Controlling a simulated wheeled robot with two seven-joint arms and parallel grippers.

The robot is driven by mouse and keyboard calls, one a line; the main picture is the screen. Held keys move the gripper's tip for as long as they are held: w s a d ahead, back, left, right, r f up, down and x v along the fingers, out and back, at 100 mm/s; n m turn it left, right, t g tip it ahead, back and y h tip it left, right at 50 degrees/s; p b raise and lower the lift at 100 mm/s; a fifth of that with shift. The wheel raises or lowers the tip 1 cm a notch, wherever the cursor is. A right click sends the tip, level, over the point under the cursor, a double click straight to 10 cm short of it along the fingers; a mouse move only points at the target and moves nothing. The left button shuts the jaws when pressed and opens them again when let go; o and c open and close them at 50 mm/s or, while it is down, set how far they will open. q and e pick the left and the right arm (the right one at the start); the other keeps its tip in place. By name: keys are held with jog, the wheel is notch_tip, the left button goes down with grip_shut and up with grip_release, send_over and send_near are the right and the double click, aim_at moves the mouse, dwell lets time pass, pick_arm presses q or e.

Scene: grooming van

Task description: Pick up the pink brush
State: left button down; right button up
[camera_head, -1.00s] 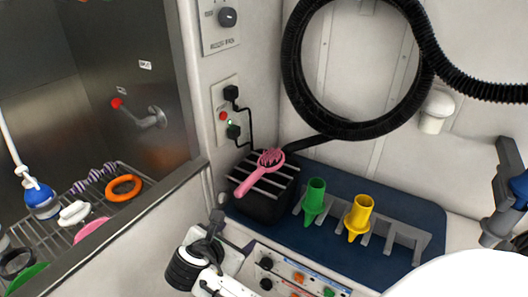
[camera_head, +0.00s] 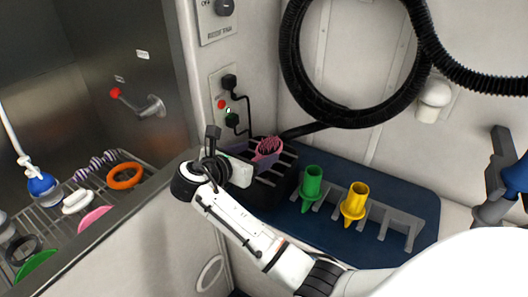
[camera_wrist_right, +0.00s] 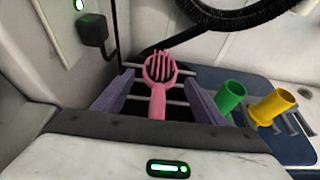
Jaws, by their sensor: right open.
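The pink brush (camera_head: 268,149) lies on the slatted top of a black box (camera_head: 283,179) in the corner. In the head view its handle is hidden behind my right gripper (camera_head: 246,158). In the right wrist view the brush (camera_wrist_right: 158,82) shows bristles up, its head pointing away and its handle toward me. My right gripper (camera_wrist_right: 158,103) is open, with one purple finger on each side of the handle. The fingers look apart from the brush, and it is not held. My left gripper is not in view.
A green nozzle (camera_head: 311,188) and a yellow nozzle (camera_head: 354,204) stand in a grey rack on the blue mat (camera_head: 410,205), right of the box. The wall with plugs (camera_head: 231,120) is close on the left. A black hose (camera_head: 287,70) hangs above.

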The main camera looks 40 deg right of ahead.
jog(key=shift+x, duration=1)
jog(key=shift+c, duration=0.5)
jog(key=c, duration=1)
jog(key=shift+c, duration=0.8)
jog(key=shift+r, duration=0.1)
